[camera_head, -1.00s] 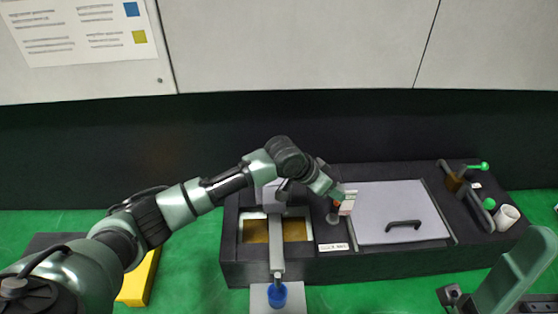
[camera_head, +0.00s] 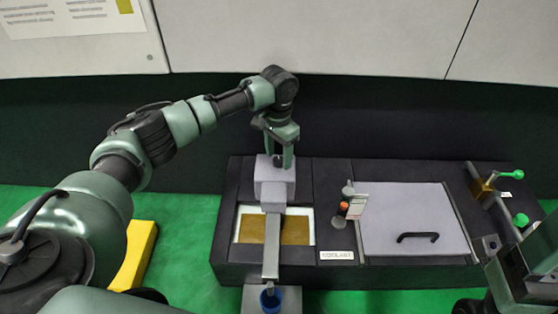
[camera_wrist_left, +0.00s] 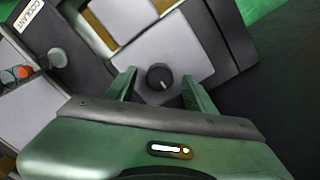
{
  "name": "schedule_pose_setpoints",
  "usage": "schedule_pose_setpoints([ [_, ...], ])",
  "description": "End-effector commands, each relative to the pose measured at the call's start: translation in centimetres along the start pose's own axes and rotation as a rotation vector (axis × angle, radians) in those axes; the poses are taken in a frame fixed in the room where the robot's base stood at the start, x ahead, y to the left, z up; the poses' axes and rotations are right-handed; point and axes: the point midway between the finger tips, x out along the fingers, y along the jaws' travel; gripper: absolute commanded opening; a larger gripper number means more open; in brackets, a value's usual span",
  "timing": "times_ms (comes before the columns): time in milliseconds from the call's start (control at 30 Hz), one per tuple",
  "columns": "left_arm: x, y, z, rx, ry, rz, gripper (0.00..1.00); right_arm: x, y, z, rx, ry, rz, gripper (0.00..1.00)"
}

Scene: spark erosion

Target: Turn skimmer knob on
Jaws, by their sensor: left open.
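The skimmer (camera_head: 274,190) is a light grey block with an arm reaching forward over the tank toward a blue cup. Its round dark knob (camera_wrist_left: 159,76) shows in the left wrist view on the grey face, with a small pale mark toward its lower right. My left gripper (camera_head: 281,164) points down over the back of the skimmer. In the left wrist view its open fingers (camera_wrist_left: 158,84) stand on either side of the knob, with gaps left.
The tank opening (camera_head: 296,230) holds brown liquid. A blue cup (camera_head: 270,299) stands in front. A small orange-topped fitting (camera_head: 344,208) and a grey lid with a black handle (camera_head: 417,237) lie to the right. A coolant label (camera_wrist_left: 25,15) shows in the left wrist view.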

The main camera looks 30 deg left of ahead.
Motion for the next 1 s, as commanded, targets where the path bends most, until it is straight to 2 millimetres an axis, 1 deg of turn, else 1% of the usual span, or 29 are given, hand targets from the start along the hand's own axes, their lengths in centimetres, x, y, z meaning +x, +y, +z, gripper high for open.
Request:
schedule_pose_setpoints([
  [33,0.61,0.01,-0.02,0.0,0.001,0.0,0.54,-0.06,-0.02,-0.04,-0.001,0.009,-0.003,0.73],
  [100,0.88,0.02,-0.04,0.001,0.002,0.0,0.54,0.13,-0.04,-0.02,-0.002,0.014,-0.005,0.73],
  [367,0.93,0.03,-0.04,0.001,0.002,0.0,0.54,0.33,-0.05,-0.01,-0.002,0.015,-0.007,0.73],
  [400,0.93,0.03,-0.04,0.001,0.002,0.0,0.49,0.33,-0.05,-0.01,-0.002,0.015,-0.007,0.73],
  [467,0.92,0.03,-0.04,0.001,0.002,0.0,0.32,0.33,-0.05,-0.01,-0.002,0.015,-0.007,0.73],
  [500,0.93,0.03,-0.04,0.001,0.002,0.0,0.21,0.33,-0.05,-0.01,-0.002,0.015,-0.007,0.73],
  [567,0.92,0.03,-0.04,0.001,0.002,0.0,0.04,0.33,-0.05,-0.01,-0.002,0.015,-0.007,0.73],
  [600,0.93,0.04,-0.04,0.001,0.002,0.0,0.0,0.33,-0.05,0.0,-0.002,0.015,-0.007,0.73],
  [967,0.73,0.08,-0.01,0.013,0.0,0.001,0.0,0.89,0.01,-0.33,-0.001,0.02,-0.002,0.73],
  [1000,0.7,0.08,0.01,0.018,0.0,0.0,0.0,0.55,0.05,-0.23,0.001,0.002,0.003,0.73],
])
